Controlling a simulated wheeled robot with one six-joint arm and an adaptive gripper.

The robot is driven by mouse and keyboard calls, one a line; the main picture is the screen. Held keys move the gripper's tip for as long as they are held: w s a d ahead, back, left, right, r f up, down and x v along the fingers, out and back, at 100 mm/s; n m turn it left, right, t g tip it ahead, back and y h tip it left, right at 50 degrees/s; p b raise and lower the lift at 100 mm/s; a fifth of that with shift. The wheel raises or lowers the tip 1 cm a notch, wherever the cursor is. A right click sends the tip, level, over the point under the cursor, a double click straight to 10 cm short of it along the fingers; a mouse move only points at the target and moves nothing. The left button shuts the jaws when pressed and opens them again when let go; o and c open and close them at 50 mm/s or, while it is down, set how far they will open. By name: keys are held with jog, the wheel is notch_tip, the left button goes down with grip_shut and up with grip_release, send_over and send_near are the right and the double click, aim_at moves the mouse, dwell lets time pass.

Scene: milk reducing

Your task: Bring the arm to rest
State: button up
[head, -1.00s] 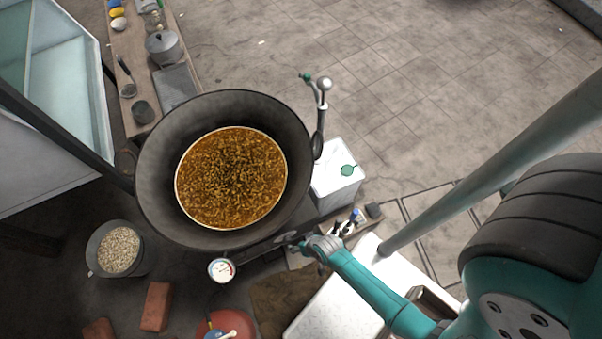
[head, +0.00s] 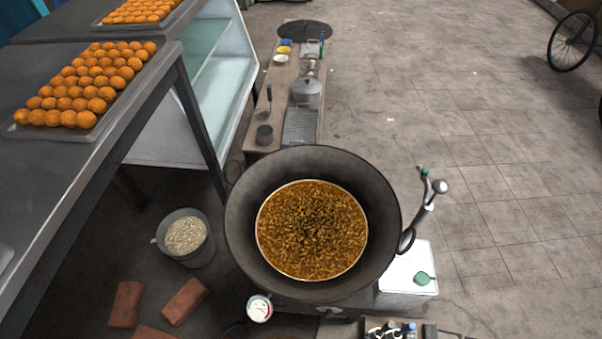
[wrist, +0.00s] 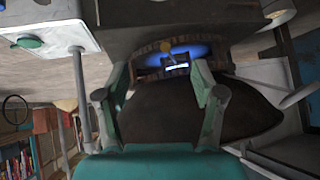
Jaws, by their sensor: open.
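My gripper (wrist: 160,100) shows in the wrist view with its two fingers spread apart and nothing between them. Beyond the fingers is a dark box-like body with a blue flame glow (wrist: 172,58) in an opening. My arm and gripper are out of the head view. In the head view a large dark wok (head: 245,215) holds a brown grainy mass (head: 312,230) and stands at the centre.
A white box (head: 405,272) with a green knob stands right of the wok. A bucket (head: 187,240) and bricks (head: 184,302) are on the floor at left. A counter with trays of orange balls (head: 90,85) is upper left. Paved floor at right is open.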

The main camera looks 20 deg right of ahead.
jog(key=s+r+n+t, duration=0.1)
jog(key=s+r+t, duration=0.2)
jog(key=r, duration=1.3)
jog(key=s+r+n+t, duration=0.1)
jog(key=s+r+t, duration=0.2)
jog(key=r, duration=1.4)
jog(key=shift+s+a+r+n, duration=0.15)
jog(key=shift+s+a+n, duration=0.15)
jog(key=shift+a+n, duration=0.1)
dwell(4.3)
